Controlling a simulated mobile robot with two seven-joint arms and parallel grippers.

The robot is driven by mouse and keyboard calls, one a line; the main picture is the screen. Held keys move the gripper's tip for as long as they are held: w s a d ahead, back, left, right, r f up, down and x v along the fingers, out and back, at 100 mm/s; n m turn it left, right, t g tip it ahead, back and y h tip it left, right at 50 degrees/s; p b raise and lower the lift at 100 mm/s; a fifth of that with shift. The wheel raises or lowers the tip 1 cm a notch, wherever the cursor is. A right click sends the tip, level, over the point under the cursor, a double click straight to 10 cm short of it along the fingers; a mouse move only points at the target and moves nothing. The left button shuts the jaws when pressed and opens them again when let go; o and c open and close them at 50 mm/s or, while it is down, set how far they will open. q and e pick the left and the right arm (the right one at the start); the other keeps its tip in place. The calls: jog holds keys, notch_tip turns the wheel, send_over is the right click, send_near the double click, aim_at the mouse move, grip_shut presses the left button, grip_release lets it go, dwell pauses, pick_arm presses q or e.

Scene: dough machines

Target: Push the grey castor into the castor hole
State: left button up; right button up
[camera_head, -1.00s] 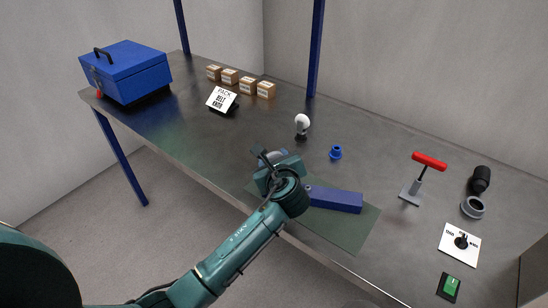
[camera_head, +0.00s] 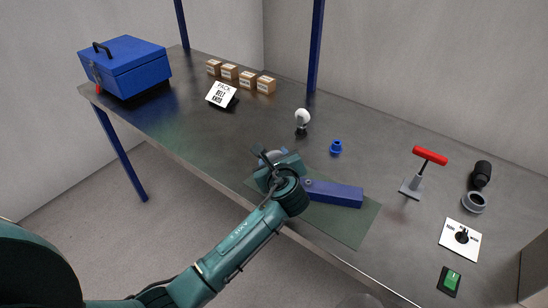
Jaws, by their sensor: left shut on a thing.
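My left gripper (camera_head: 274,162) is over the left end of a blue block (camera_head: 335,193) that lies on a dark green mat (camera_head: 345,225). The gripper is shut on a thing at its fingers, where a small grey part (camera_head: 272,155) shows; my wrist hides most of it. I cannot tell whether this grey part is the castor or whether it touches the block. The castor hole is not clearly visible. My right gripper is not in view.
Behind the mat stand a white-topped knob (camera_head: 302,118) and a small blue part (camera_head: 336,147). At right are a red-handled tool (camera_head: 429,156), a grey ring (camera_head: 473,202), a black cylinder (camera_head: 481,175), a dial plate (camera_head: 461,238) and a green switch (camera_head: 450,281). A blue toolbox (camera_head: 125,68) stands far left.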

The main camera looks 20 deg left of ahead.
pick_arm(q)
jog(key=shift+f, duration=0.2)
jog(key=o, duration=1.1)
jog(key=shift+r, duration=0.1)
jog(key=shift+c, duration=1)
jog(key=shift+s+r, duration=0.1)
jog(key=shift+s+d+r+p, duration=0.1)
jog(key=shift+s+d+p, duration=0.1)
jog(key=shift+p, duration=0.3)
jog(key=shift+p+v, duration=0.75)
jog(key=shift+v, duration=1.15)
